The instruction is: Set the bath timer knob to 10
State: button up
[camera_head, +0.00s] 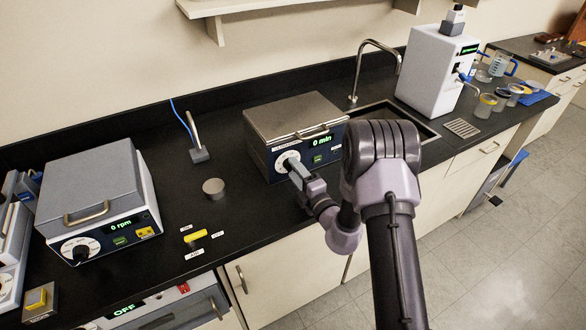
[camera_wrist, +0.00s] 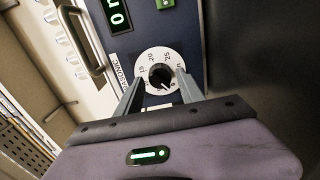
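The ultrasonic bath (camera_head: 262,150) is a box with a metal lid and dark blue front on the bench; its green display (camera_head: 320,141) reads 0 min. Its timer knob (camera_wrist: 161,78) is black and round, on a white numbered dial (camera_wrist: 149,60) that shows 15, 20 and 25 in the wrist view. The knob's light mark seems to point toward the lower right of that view. My gripper (camera_head: 295,170) is at the bath's front. In the wrist view its two fingers (camera_wrist: 160,82) are apart, one on each side of the knob, with visible gaps. In the head view my gripper partly hides the dial.
A centrifuge-like box (camera_head: 95,185) reading 0 rpm stands at the left. A grey disc (camera_head: 213,187) and a yellow piece (camera_head: 195,236) with labels lie on the bench. A sink with a tap (camera_head: 375,60) and a white instrument (camera_head: 432,75) are to the right.

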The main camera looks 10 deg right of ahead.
grip_shut()
jog(key=shift+r+m+p, duration=0.4)
jog(key=shift+m+p, duration=0.3)
jog(key=shift+p, duration=0.4)
jog(key=m+p, duration=0.3)
jog(key=shift+s+r, duration=0.1)
jog(key=shift+r, duration=0.1)
jog(key=m+p, duration=0.1)
jog(key=m, duration=0.2)
jog(key=shift+f+p, duration=0.15)
jog(key=shift+p, duration=0.15)
jog(key=m, duration=0.2)
jog(key=shift+f+m, duration=0.4)
